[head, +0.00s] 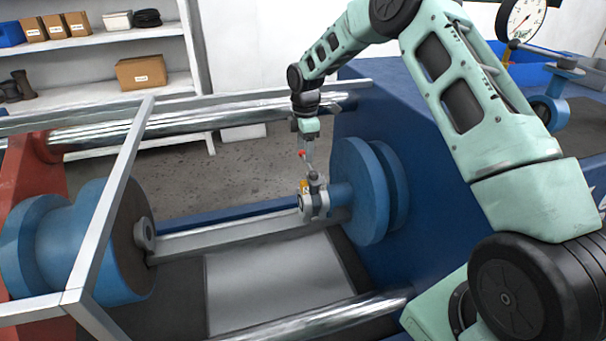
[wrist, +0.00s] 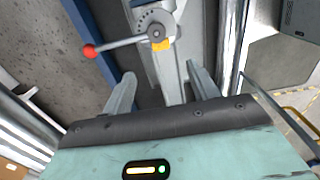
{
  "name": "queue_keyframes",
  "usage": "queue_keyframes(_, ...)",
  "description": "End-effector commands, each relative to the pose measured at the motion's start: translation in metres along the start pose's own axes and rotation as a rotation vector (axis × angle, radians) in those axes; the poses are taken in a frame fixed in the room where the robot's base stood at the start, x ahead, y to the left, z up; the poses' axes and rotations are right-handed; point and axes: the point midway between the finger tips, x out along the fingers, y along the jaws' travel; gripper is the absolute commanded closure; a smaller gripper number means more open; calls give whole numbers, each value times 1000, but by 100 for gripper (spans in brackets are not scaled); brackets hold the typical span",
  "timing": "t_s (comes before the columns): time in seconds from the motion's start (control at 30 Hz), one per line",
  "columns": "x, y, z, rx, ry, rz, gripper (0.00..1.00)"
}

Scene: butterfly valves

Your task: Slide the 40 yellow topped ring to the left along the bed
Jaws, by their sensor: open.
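The yellow-topped ring (head: 313,204) is a small grey valve body standing on the grey bed rail (head: 225,238), close against the short stub of the right blue flange (head: 358,192). Its yellow part also shows in the wrist view (wrist: 160,45), beside a round notched plate and a lever with a red knob (wrist: 90,51). The number on it is too small to read. My gripper (wrist: 160,73) is open and empty, with its two fingers spread on the near side of the ring's top, apart from it. In the head view it points down above the ring.
A left blue flange (head: 120,245) faces the ring across an open stretch of rail. A pale frame bar (head: 115,190) crosses in front of that flange. Shiny round bars (head: 200,121) run along the machine. A blue housing (head: 400,130) stands at right.

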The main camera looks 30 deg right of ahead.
Motion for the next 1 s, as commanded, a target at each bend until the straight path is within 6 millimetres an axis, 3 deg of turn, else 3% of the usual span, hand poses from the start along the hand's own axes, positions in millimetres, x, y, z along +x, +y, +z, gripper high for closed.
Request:
queue_keyframes(0.6,114,-1,-1,0,0,-2,41)
queue_keyframes(0.8,135,0,-1,0,0,0,41)
queue_keyframes(1.0,142,0,-1,0,0,0,41)
